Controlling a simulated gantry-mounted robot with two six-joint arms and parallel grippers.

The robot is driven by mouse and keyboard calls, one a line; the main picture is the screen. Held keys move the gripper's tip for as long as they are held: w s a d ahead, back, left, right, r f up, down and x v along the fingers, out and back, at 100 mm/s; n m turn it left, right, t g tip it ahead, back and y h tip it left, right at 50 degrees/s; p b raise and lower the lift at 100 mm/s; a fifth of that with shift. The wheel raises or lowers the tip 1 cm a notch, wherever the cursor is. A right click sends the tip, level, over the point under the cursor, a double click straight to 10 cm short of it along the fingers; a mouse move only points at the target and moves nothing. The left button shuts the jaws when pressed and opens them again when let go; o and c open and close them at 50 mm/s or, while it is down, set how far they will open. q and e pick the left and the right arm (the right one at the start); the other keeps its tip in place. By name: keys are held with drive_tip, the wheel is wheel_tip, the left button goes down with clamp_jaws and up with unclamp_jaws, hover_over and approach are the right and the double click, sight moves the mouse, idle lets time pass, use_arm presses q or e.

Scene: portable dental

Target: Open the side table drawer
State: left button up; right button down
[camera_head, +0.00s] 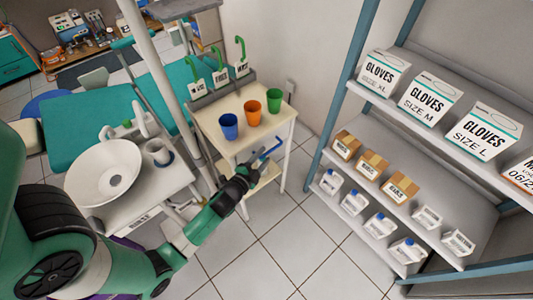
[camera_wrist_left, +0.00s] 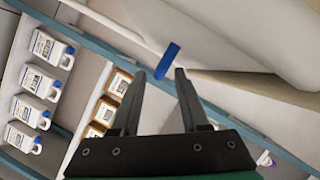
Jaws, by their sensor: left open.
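The side table (camera_head: 237,104) stands in the middle of the head view, a pale top on slim legs. A blue bar handle (camera_head: 270,148) shows at its front side, and also in the left wrist view (camera_wrist_left: 168,60). My left gripper (camera_head: 256,164) is at this front side, close to the handle. In the left wrist view its two fingers (camera_wrist_left: 160,76) are apart, with the handle just beyond the fingertips. I cannot tell whether they touch it. The drawer front is mostly hidden by the gripper. My right gripper does not show.
Blue (camera_head: 229,126), orange (camera_head: 252,112) and green (camera_head: 274,100) cups stand on the table. A shelf rack (camera_head: 405,150) with glove boxes, cartons and bottles is on the right. A white basin unit (camera_head: 104,172) is on the left. Tiled floor (camera_head: 300,240) lies free in front.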

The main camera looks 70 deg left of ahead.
use_arm(q)
drive_tip(key=shift+x, duration=1.35)
clamp_jaws()
idle(0.3)
